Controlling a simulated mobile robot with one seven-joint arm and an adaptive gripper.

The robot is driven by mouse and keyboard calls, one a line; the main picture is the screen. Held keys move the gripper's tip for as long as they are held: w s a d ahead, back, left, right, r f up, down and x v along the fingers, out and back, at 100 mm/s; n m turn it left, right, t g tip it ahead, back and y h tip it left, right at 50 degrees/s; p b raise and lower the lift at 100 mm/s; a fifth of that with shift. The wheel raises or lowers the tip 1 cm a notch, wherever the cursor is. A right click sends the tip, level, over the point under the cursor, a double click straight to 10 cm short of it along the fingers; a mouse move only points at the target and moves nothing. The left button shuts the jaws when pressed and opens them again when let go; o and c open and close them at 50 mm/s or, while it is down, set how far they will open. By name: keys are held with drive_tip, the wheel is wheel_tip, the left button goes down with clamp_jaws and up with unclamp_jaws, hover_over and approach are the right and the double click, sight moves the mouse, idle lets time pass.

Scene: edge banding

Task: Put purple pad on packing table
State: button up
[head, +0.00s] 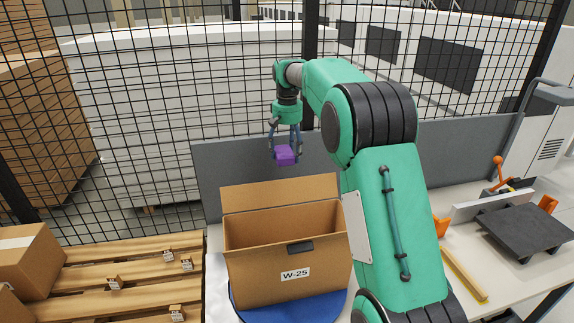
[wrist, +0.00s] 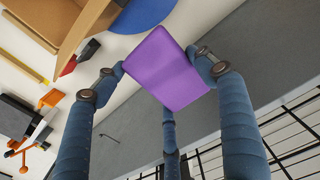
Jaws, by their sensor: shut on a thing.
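The purple pad (head: 286,155) is a small block held in the air by my gripper (head: 286,150), behind and above the open cardboard box. In the wrist view the purple pad (wrist: 166,68) sits between the blue-grey fingers of my gripper (wrist: 165,75), which are shut on it. The packing table (head: 478,256) is a pale surface in front of a grey back panel. Part of it is hidden behind my arm. In the wrist view the table (wrist: 40,62) lies beyond the pad.
An open cardboard box (head: 290,270) marked W-25 stands on a blue disc (head: 245,306). A dark platform (head: 525,228), a yellow bar (head: 464,274) and orange-handled tools (head: 497,172) are at the right. A wooden pallet (head: 120,275) is at the left. Wire fencing rises behind.

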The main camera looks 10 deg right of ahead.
sight(287, 150)
wheel_tip(287, 150, up, 4)
drive_tip(key=shift+r, duration=0.25)
drive_tip(key=s+d+r+m+p, duration=0.3)
drive_tip(key=s+d+m+p, duration=0.15)
drive_tip(key=s+d, duration=1.25)
drive_tip(key=s+d+f+m+p, duration=0.1)
drive_tip(key=s+d+m+p, duration=0.15)
drive_tip(key=s, duration=1.15)
drive_tip(key=s+d+f+m+p, duration=0.2)
drive_tip(key=s+d+p, duration=0.15)
drive_tip(key=s, duration=1.05)
wheel_tip(287, 150, down, 35)
drive_tip(key=b, duration=0.1)
drive_tip(key=shift+d, duration=0.2)
drive_tip(key=shift+f, duration=0.25)
drive_tip(key=shift+f+b, duration=2.25)
drive_tip(key=shift+f, duration=1)
